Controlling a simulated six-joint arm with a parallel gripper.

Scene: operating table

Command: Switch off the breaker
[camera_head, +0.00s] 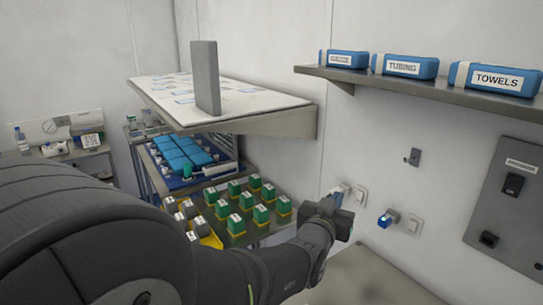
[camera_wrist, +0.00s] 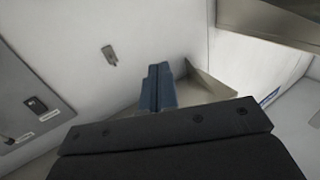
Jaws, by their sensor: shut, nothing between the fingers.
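A grey panel (camera_head: 507,205) is on the wall at the right edge of the head view. It carries an upper black switch (camera_head: 513,184) with a small label above it and a lower black switch (camera_head: 489,239). Which one is the breaker I cannot tell. The panel also shows at the left of the wrist view (camera_wrist: 45,98), with dark switches (camera_wrist: 36,104). My gripper (camera_head: 342,188) is left of the panel and well apart from it. Its blue-grey fingers (camera_wrist: 157,86) are together and hold nothing.
A shelf (camera_head: 430,92) with blue packs overhangs the panel.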

